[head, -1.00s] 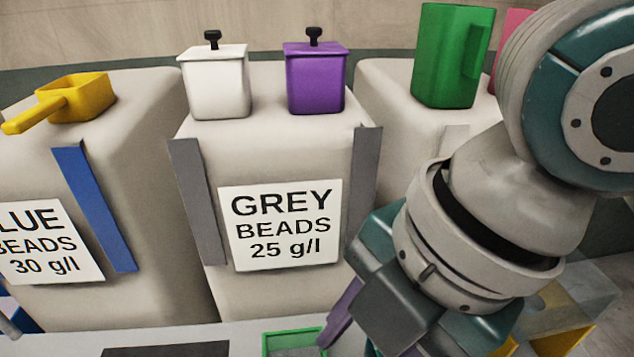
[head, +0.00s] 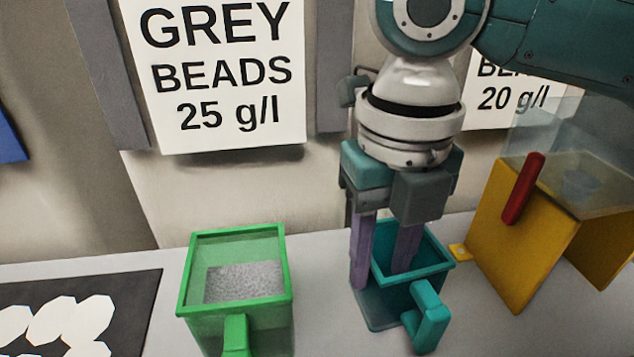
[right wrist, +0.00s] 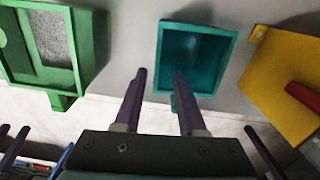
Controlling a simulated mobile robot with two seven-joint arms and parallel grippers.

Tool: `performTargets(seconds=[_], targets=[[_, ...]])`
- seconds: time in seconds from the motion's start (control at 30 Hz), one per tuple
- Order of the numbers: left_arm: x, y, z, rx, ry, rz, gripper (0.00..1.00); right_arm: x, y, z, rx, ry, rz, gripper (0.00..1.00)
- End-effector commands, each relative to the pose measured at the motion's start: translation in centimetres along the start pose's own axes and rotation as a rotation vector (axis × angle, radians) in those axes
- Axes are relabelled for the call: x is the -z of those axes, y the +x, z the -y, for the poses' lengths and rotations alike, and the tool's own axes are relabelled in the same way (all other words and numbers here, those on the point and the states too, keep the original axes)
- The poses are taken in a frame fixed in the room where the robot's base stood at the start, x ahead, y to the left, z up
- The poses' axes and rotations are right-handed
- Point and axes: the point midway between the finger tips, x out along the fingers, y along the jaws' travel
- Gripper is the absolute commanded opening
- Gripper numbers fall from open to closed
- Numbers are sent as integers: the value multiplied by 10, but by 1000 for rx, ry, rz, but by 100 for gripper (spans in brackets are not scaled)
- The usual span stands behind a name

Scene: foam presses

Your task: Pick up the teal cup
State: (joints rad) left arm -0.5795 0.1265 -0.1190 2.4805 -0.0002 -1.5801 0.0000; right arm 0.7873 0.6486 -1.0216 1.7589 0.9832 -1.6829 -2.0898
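The teal cup (head: 384,306) is an open square cup with a handle toward me. It stands upright on the grey counter, and its inside looks empty in the right wrist view (right wrist: 196,62). My right gripper (head: 381,270) points down at it from above, purple fingers apart. One finger is outside the cup's left wall and the other is over or inside its opening, with the wall between them. The right wrist view also shows these fingers (right wrist: 160,75) apart. I cannot tell whether either finger touches the wall. My left gripper is not in view.
A green cup (head: 283,300) with grey beads stands to the left. A yellow stand (head: 510,240) with a clear top and a red bar is close on the right. A dark mat (head: 140,300) with white pieces lies far left.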

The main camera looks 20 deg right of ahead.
Motion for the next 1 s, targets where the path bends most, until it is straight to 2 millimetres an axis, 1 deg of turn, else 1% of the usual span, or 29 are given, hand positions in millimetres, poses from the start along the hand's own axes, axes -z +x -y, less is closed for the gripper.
performTargets(seconds=[0.23, 0.33, 0.43, 0.63, 0.9, 1.0], targets=[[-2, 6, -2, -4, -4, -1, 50, -8, 36, -6, 1, 2, -3, 40], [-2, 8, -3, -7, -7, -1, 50, -7, 48, -5, 1, 2, -2, 40], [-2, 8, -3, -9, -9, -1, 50, -8, 53, -5, 0, 1, 1, 40], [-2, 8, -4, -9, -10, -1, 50, -8, 53, -5, 0, 0, 2, 40], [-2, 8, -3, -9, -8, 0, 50, -8, 53, -5, 0, 1, 2, 10], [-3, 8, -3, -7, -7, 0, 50, -8, 53, -5, 0, 1, 2, 0]])
